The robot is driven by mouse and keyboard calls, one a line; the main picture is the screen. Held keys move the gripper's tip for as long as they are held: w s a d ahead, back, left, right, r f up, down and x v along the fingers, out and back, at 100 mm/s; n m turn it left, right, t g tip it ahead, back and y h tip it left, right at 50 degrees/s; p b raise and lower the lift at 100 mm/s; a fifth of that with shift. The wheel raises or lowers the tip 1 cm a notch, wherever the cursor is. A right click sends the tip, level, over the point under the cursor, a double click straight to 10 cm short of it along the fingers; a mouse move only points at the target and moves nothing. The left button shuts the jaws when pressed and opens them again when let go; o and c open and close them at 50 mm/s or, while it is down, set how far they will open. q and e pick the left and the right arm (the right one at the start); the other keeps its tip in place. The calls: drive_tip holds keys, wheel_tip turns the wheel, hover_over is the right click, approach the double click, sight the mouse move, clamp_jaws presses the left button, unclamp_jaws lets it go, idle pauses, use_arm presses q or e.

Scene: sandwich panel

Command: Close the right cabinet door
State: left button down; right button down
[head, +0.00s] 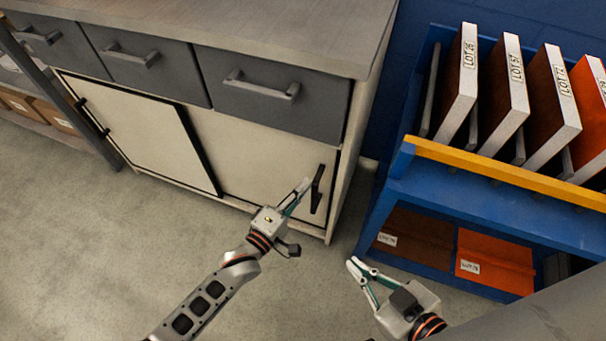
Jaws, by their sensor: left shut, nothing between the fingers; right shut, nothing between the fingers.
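The right cabinet door (262,160) is a cream panel in the lower part of the grey-topped cabinet. It reaches from behind the dark edge of the left door (140,130) to near the cabinet's right side, where a thin dark strip shows. I cannot tell whether a small gap is there. Its black upright handle (318,189) is near its right edge. My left gripper (302,188) is shut and empty, its tips just left of this handle; contact cannot be told. My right gripper (357,266) is shut and empty, low over the floor, right of the cabinet.
Grey drawers (280,95) with bar handles sit above the doors. A blue rack (470,205) with a yellow rail (500,170) holds several upright panels on the right. Dark and orange panels lie on its lower shelf. The floor (110,240) at left is clear.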

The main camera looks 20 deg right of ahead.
use_arm(q)
wheel_tip(320, 180, up, 10)
idle(0.4)
drive_tip(key=shift+f, duration=0.1)
